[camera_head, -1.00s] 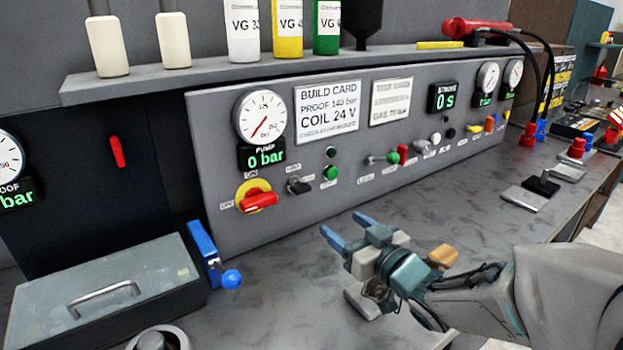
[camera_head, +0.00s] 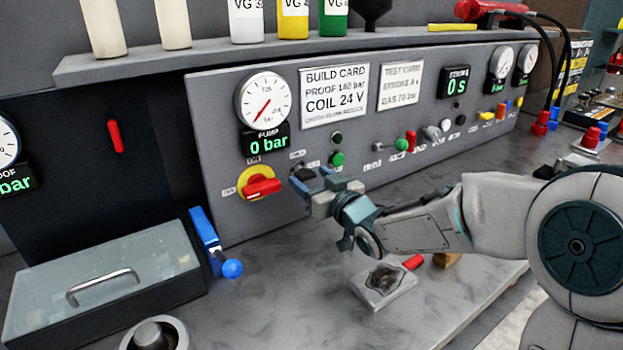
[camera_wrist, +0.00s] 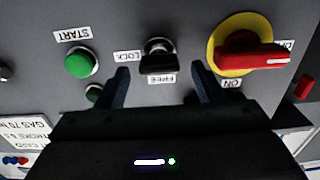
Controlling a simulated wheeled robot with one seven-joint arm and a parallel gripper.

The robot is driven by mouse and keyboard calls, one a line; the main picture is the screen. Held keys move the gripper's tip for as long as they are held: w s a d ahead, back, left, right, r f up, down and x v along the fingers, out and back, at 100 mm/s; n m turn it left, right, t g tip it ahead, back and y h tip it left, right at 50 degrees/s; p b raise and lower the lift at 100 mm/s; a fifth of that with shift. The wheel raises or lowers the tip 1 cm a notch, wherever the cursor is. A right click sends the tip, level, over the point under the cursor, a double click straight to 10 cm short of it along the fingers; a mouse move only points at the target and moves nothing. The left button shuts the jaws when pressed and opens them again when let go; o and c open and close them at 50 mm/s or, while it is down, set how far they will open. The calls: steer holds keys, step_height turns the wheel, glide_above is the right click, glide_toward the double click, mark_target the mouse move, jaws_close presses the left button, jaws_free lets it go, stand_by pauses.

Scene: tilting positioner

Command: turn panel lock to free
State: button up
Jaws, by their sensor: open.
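The panel lock is a small black selector knob (camera_wrist: 158,57) on the grey panel, between the LOCK label (camera_wrist: 128,56) and the FREE label (camera_wrist: 161,79) in the wrist view. My gripper (camera_wrist: 160,88) is open, its two dark blue fingers on either side of the knob and a little short of it. They look apart from it. In the head view my gripper (camera_head: 309,183) is close to the panel and partly hides the knob (camera_head: 303,172).
A red rotary switch on a yellow disc (camera_wrist: 245,50) is close beside one finger. The green START button (camera_wrist: 81,63) is on the other side. A blue clamp (camera_head: 212,243) and lidded box (camera_head: 100,290) stand at left on the bench.

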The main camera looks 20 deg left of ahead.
steer(key=shift+w+a, duration=0.25)
steer(key=c, duration=1)
